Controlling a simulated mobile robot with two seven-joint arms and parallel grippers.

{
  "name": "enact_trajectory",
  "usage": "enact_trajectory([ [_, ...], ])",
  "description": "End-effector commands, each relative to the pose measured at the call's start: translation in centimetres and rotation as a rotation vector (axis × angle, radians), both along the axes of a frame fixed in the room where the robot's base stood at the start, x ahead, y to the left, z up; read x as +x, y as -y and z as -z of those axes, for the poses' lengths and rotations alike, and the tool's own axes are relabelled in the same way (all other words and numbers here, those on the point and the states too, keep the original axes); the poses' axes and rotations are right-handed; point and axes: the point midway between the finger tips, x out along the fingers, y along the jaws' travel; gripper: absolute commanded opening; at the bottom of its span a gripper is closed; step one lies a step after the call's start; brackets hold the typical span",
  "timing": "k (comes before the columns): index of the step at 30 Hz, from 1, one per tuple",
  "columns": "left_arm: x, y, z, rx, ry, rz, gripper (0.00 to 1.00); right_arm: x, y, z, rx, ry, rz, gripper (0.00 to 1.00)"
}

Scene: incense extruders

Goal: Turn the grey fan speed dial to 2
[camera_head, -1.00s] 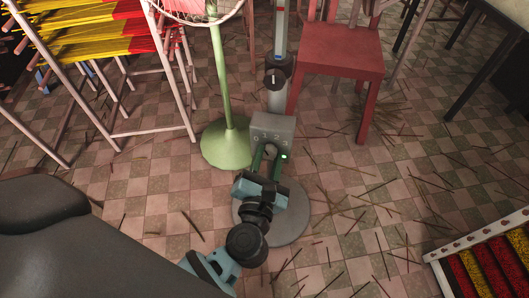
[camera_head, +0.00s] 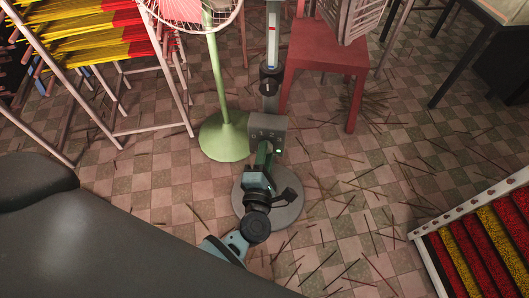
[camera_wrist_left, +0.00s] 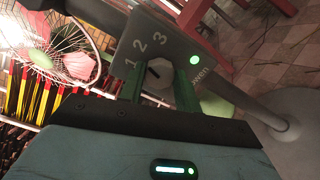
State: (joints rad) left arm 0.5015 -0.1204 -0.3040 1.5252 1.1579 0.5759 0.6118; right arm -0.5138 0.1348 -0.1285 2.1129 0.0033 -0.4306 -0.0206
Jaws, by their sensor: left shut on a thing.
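The grey control box (camera_head: 268,126) sits on the fan's pole, with a green light on its face. In the left wrist view the box face (camera_wrist_left: 150,28) shows the numbers 1, 2 and 3 in an arc above the grey dial (camera_wrist_left: 159,72). My left gripper (camera_head: 265,151) reaches the box from below in the head view. Its two green fingers (camera_wrist_left: 160,84) are shut on the dial, one on each side. The fingers partly cover the dial, and I cannot tell which number it points to. My right gripper is not in view.
The box's pole rises from a round grey base (camera_head: 287,214). A green fan stand (camera_head: 223,138) is close at the left, beside a rack of incense sticks (camera_head: 90,50). A red chair (camera_head: 325,55) stands behind right. Loose sticks lie on the tiled floor. A tray (camera_head: 475,240) is at the right.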

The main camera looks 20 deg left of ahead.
Motion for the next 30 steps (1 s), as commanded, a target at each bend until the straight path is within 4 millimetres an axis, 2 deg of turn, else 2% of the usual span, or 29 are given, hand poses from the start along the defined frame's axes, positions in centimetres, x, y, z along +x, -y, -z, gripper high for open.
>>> enact_trajectory([
  [18,-0.01,-0.11,0.11,0.037,-0.011,-0.002,0.10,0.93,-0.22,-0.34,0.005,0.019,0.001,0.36],
  [19,-0.01,-0.12,0.11,0.037,-0.011,-0.002,0.37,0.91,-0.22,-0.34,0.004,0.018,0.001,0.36],
  [23,0.00,-0.10,0.08,0.037,-0.010,-0.002,0.54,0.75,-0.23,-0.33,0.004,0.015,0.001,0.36],
  [30,0.00,-0.04,0.03,0.037,-0.009,-0.001,0.55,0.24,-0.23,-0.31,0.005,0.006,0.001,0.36],
])
